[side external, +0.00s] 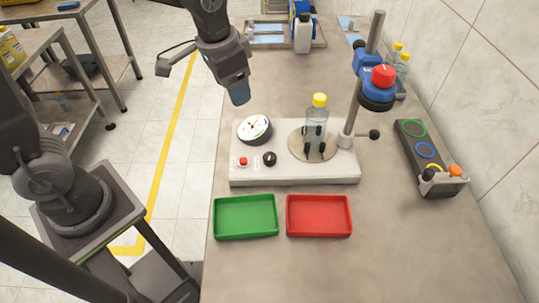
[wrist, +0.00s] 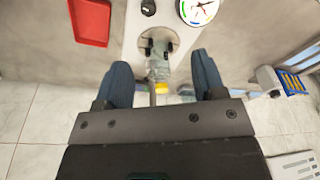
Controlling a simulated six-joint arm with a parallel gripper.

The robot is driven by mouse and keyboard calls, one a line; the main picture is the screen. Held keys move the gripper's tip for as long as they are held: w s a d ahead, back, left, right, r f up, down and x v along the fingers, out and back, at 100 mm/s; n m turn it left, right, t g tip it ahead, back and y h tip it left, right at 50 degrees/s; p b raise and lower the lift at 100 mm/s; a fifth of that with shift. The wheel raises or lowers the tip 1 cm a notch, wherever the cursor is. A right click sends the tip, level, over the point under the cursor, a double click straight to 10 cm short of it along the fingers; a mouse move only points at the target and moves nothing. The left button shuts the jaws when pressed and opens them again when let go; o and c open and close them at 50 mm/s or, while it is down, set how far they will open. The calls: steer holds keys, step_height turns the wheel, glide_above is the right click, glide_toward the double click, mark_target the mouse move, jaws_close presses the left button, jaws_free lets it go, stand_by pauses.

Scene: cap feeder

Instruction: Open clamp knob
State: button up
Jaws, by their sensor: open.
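A black ball-ended knob (side external: 374,134) sticks out to the right from the foot of the grey post (side external: 352,115). A black round knob (side external: 269,158) sits on the white base (side external: 240,180), beside a red button (side external: 243,161); it also shows at the top of the wrist view (wrist: 148,7). I cannot tell which is the clamp knob. A clear bottle (side external: 317,116) with a yellow cap (side external: 320,99) stands upright on a round plate between black clamp pieces (side external: 314,147). My gripper (side external: 238,95) is open and empty, above and behind the dial. Its blue fingers (wrist: 162,78) are spread in the wrist view.
A dial gauge (side external: 254,129) stands on the base. A blue head with a red knob (side external: 383,75) hangs on the post. Green (side external: 246,216) and red (side external: 319,215) trays lie in front. A dark holder with coloured rings (side external: 428,155) is at right.

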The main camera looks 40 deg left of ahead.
steer(key=m+g, duration=0.2)
glide_toward(269, 156)
step_height(269, 156, down, 10)
steer(key=shift+d+f, duration=0.1)
steer(key=shift+d, duration=0.05)
steer(key=shift+c, duration=0.4)
steer(key=c, duration=0.8)
steer(key=shift+c, duration=0.2)
